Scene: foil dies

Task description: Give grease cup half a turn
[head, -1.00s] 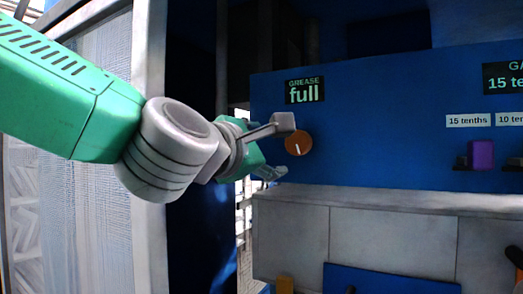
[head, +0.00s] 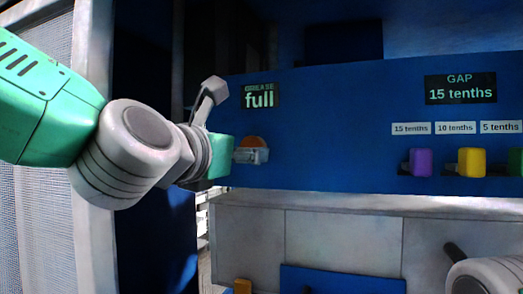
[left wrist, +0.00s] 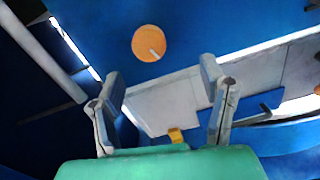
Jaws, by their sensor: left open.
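The grease cup is a round orange knob (head: 254,141) on the blue panel, under the sign (head: 260,97) reading "GREASE full". In the head view a finger covers its lower part. In the left wrist view the whole knob (left wrist: 147,42) shows, with a white mark toward its lower right edge. My left gripper (head: 233,122) is open and empty, its fingers spread wide. In the left wrist view the knob lies beyond the gap between the fingertips (left wrist: 162,82), nearer the left finger. Contact cannot be told in the head view.
A GAP sign (head: 460,89) reads "15 tenths". Below its labels, a purple block (head: 421,162), a yellow block (head: 471,161) and a green block (head: 516,161) sit on small holders. A grey ledge (head: 350,202) runs below the panel. A pale frame post (head: 91,220) stands at left.

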